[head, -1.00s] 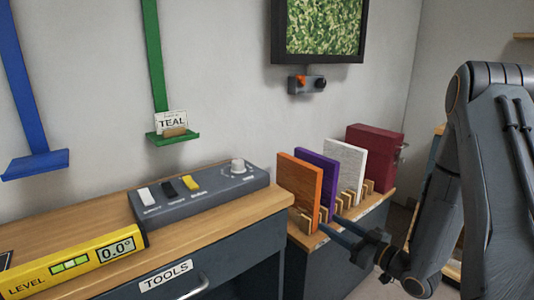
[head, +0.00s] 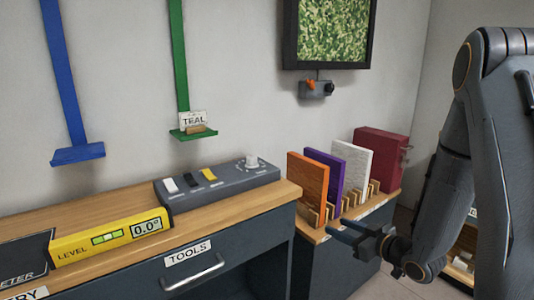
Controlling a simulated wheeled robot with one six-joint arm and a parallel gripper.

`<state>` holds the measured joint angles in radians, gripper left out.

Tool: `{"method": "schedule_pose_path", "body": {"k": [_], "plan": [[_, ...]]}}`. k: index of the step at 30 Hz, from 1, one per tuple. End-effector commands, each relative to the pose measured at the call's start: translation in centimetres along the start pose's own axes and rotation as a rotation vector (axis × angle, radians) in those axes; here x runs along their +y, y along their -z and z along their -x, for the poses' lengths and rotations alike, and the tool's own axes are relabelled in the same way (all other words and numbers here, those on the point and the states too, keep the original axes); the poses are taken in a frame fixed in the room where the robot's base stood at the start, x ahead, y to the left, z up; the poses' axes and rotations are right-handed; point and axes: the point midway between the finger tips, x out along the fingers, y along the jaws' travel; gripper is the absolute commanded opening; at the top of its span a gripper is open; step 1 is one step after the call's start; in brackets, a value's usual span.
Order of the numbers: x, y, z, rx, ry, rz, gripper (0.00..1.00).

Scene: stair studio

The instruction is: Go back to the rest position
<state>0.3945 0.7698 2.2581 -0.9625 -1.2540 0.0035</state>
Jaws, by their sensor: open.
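My gripper (head: 350,229) is at the lower right of the head view, at the end of my dark grey arm. Its jaws are open and point left, with nothing seen between them. It is in front of the low cabinet (head: 330,262) that bears a wooden rack (head: 331,212). In the rack stand an orange panel (head: 307,186), a purple panel (head: 325,172) and a white panel (head: 352,170). I cannot tell whether the fingertips touch the cabinet.
A wooden-topped cabinet (head: 236,209) at left bears a yellow level (head: 110,238) and a grey switch box (head: 218,186). A dark red box (head: 380,157) stands behind the panels. Blue (head: 78,154) and green (head: 194,134) ledges and a framed green picture (head: 328,30) are on the wall.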

Motion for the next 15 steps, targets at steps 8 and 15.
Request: {"method": "schedule_pose_path", "body": {"k": [8,15], "plan": [[-0.2,1.8,-0.9,-0.258,-0.096,0.051,0.42],[-2.6,3.9,2.3,-0.567,-0.215,0.014,0.42]]}}
